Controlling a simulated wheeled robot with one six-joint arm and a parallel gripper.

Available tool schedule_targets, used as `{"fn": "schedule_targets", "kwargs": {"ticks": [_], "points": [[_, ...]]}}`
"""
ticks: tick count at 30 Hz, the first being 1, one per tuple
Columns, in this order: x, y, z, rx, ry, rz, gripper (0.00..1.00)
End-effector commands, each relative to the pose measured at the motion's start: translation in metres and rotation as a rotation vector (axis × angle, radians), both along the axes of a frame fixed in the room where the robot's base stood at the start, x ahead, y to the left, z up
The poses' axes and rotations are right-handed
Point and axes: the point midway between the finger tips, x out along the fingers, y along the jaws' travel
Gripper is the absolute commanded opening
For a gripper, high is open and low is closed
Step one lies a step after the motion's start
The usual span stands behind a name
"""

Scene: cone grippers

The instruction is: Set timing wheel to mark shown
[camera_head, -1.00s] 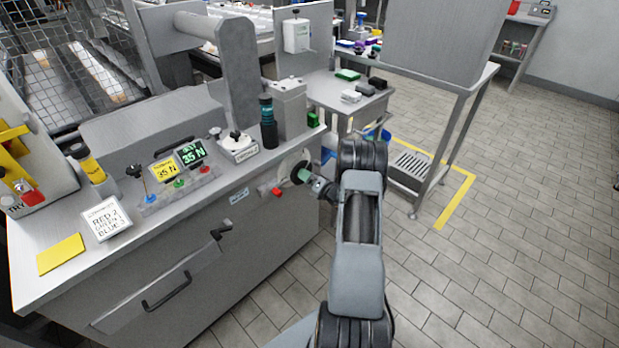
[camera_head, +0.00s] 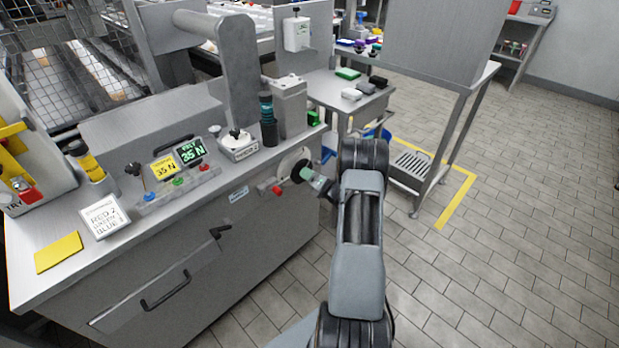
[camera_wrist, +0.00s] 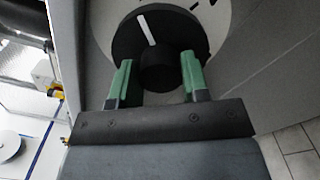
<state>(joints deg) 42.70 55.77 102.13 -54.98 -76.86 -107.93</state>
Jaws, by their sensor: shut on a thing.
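The timing wheel (camera_wrist: 130,40) is a dark disc with a white pointer line and a black hub, in front of a pale dial plate (camera_wrist: 225,15) with black marks. The pointer tilts up and slightly left in the wrist view. My gripper (camera_wrist: 158,72) has its green fingers on either side of the hub, shut on the wheel. Its fingertips cover part of the disc's lower edge. In the head view, the pale dial plate (camera_head: 289,159) is on the right of the cabinet's front, and my gripper (camera_head: 311,177) reaches it from the right. The marks are too small to read there.
A red knob (camera_head: 277,190) sits just left of the dial on the cabinet front. A black lever (camera_head: 220,231) and a drawer handle (camera_head: 166,290) stick out further left. A card with colour words and numbers (camera_head: 103,215) stands on the worktop.

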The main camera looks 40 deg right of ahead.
Motion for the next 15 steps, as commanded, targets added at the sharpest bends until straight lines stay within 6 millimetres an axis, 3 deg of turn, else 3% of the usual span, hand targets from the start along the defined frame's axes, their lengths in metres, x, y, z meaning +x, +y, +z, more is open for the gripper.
{"fn": "schedule_targets", "kwargs": {"ticks": [15], "points": [[0.0000,-0.0006,-0.0042,0.452,0.081,-0.001,0.18]]}}
